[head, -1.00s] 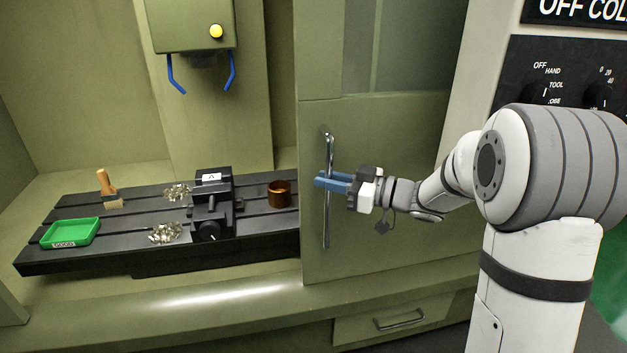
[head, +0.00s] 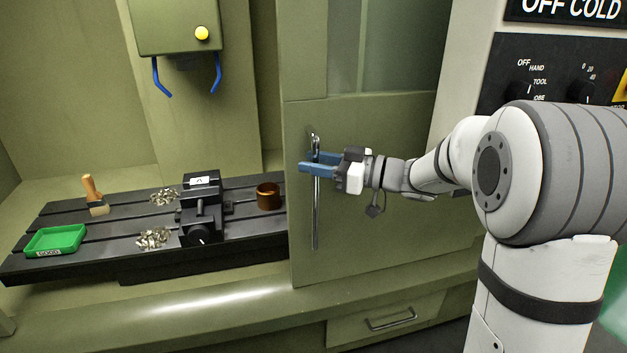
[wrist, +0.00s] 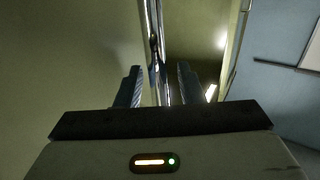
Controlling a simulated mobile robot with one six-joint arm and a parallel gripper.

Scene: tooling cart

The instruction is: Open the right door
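The right door (head: 370,220) is a green sliding-type panel with a window in its upper part. Its left edge stands beside the machine opening, which is uncovered to the left. A tall vertical metal handle (head: 316,215) is fixed near that edge. My gripper (head: 312,163) is at the upper part of the handle, its blue fingers pointing left. In the wrist view, the handle bar (wrist: 155,50) runs between the two fingers (wrist: 160,88), with a gap visible on either side. The gripper looks open around the bar. Contact with the bar cannot be told.
Inside the opening, a black slotted table (head: 140,270) holds a vise (head: 201,210), a brown cup (head: 268,196), a green tray (head: 55,239), a brush (head: 94,195) and metal chips. A drawer (head: 385,322) is below the door. A control panel (head: 545,85) is at right.

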